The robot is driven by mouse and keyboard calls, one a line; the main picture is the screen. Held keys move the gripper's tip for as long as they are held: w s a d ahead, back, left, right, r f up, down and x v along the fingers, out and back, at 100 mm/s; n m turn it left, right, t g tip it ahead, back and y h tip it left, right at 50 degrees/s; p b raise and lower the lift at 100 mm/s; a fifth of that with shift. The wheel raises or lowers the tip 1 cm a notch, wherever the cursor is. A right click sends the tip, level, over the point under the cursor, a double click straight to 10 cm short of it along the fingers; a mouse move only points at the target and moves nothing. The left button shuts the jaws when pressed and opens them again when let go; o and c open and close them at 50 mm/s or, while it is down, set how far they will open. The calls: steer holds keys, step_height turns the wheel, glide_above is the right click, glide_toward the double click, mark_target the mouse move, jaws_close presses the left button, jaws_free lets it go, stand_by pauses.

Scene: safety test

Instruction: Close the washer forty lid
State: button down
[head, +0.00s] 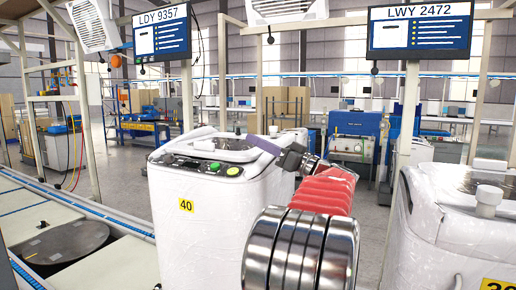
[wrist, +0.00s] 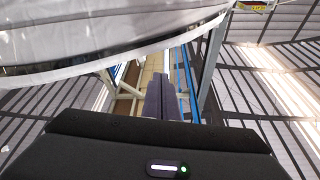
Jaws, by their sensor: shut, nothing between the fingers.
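The washer with the yellow 40 label (head: 200,200) is white, wrapped in film, and stands left of centre. A dark lid area (head: 222,143) shows on its top behind the control panel, which has a green button and round knobs. How far the lid stands open is hard to tell. My gripper (head: 252,139) is at the right side of the washer's top, its purple fingers pointing left at the lid area. In the wrist view my gripper's fingers (wrist: 160,80) are together and empty. A large white curved surface with a dark band (wrist: 90,40) is close above them. Contact cannot be made out.
Another wrapped washer (head: 460,225) stands at the right edge. A conveyor (head: 90,225) with a dark round plate runs along the left. Two hanging signs (head: 161,34) and (head: 419,30) are on posts.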

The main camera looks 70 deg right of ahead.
step_height(320, 180, up, 2)
steer(key=shift+r, duration=0.2)
steer(key=d+v, duration=0.1)
steer(key=v, duration=0.9)
steer(key=shift+s+a+f, duration=0.15)
steer(key=shift+a+f, duration=0.05)
